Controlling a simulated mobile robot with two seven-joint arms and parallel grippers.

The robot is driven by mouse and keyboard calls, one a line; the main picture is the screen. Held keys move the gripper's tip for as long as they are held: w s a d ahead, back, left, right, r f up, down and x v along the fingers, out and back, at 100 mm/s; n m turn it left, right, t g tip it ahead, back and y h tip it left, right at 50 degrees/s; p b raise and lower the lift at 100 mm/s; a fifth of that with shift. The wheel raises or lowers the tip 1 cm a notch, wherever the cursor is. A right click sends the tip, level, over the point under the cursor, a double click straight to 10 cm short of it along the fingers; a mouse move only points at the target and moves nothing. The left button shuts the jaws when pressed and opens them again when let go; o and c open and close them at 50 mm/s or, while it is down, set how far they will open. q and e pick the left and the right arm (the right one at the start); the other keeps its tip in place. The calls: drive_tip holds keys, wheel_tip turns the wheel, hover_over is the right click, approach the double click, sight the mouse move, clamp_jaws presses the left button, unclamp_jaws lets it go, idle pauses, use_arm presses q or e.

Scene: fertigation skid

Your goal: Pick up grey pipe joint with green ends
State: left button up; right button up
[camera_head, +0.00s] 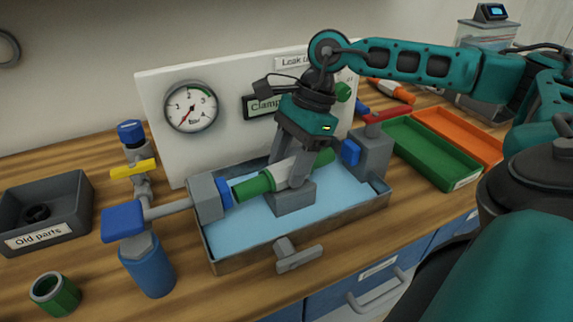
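The grey pipe joint with green ends (254,187) lies across the middle of the shallow tray, over a grey support block (292,199). Its left end meets the blue ring of a grey block on the left; its right end points at a blue ring on the right block. My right gripper (286,171) points down over the joint's grey middle, one finger in front and one behind. The fingers hide part of the joint, and I cannot tell whether they press on it. My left gripper is not in view.
The tray (310,237) has a blue floor and a T-handle (298,256) in front. A white gauge panel (225,120) stands behind. An "Old parts" box (70,190) and a green-sided cup (64,298) are at left. Green (440,160) and orange (460,131) trays lie right.

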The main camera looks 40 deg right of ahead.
drive_tip(key=c, duration=0.8)
drive_tip(key=shift+r, duration=0.1)
